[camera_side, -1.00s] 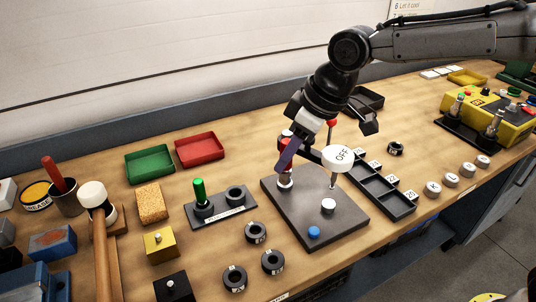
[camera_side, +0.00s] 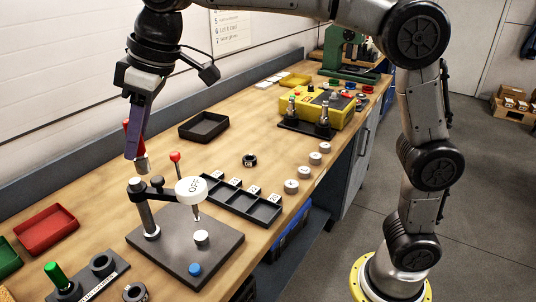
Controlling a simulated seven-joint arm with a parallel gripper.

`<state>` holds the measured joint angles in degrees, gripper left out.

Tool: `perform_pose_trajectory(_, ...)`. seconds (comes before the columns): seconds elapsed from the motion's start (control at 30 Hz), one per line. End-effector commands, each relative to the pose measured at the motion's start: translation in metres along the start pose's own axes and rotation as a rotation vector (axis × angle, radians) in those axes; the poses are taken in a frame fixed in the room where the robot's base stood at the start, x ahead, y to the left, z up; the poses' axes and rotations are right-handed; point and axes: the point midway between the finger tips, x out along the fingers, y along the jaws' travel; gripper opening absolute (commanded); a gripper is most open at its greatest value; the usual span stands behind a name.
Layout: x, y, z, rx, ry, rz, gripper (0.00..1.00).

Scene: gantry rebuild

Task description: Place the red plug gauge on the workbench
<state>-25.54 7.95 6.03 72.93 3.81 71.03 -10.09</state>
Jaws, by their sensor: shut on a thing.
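The workbench (camera_side: 262,128) has a light wooden top.
A green plug gauge (camera_side: 57,276) stands in a holder at lower left. A black tray (camera_side: 204,127) and a divided tray (camera_side: 240,200) flank bare wood.

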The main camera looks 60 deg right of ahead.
Motion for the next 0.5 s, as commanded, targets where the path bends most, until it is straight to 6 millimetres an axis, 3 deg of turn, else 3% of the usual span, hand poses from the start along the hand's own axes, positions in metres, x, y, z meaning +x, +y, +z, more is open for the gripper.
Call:
perform_pose_trajectory(0.27,-0.014,0.079,0.028,0.171,0.003,0.071,0.0)
perform_pose_trajectory(0.5,-0.039,0.172,0.087,0.406,0.005,0.168,0.0)
